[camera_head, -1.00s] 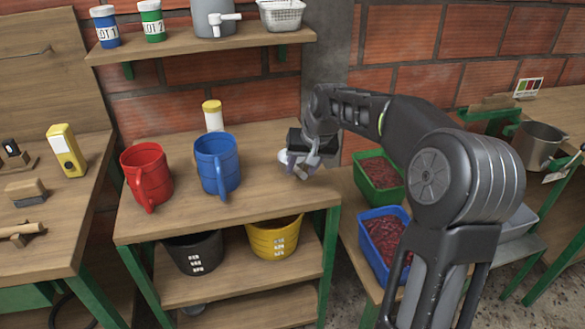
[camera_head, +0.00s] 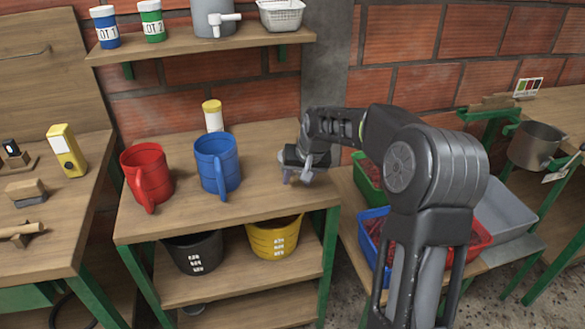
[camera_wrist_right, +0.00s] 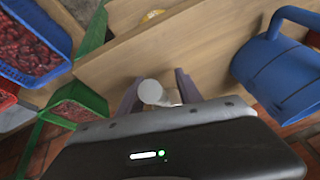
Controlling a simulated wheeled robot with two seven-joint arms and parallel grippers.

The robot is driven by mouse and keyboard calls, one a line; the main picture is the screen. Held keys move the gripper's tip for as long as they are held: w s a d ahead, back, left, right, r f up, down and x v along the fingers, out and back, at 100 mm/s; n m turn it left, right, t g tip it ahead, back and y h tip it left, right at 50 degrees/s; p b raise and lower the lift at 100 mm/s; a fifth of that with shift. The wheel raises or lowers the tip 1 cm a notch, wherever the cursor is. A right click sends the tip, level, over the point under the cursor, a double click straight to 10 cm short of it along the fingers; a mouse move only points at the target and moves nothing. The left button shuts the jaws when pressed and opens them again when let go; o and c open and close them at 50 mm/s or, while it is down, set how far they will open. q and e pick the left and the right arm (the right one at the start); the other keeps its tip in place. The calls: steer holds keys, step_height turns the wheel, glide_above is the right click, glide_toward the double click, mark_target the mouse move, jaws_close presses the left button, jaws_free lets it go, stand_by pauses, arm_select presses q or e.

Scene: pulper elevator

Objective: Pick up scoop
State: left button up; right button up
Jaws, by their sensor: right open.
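My right gripper (camera_head: 297,178) is low over the right end of the middle table (camera_head: 250,200). In the right wrist view its two fingers (camera_wrist_right: 158,86) stand apart. A small pale grey, round-ended thing (camera_wrist_right: 151,92), which looks like the scoop, shows between them; I cannot tell whether either finger touches it. In the head view the gripper and wrist hide most of it. My left gripper is not in view.
A blue jug (camera_head: 218,165) and a red jug (camera_head: 148,175) stand left of the gripper. A yellow-capped bottle (camera_head: 213,116) stands behind. Crates (camera_head: 372,222) of red cherries are at right. A shelf (camera_head: 200,45) hangs above.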

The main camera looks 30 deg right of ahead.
steer(key=shift+c, duration=0.5)
jaws_close()
stand_by(0.5)
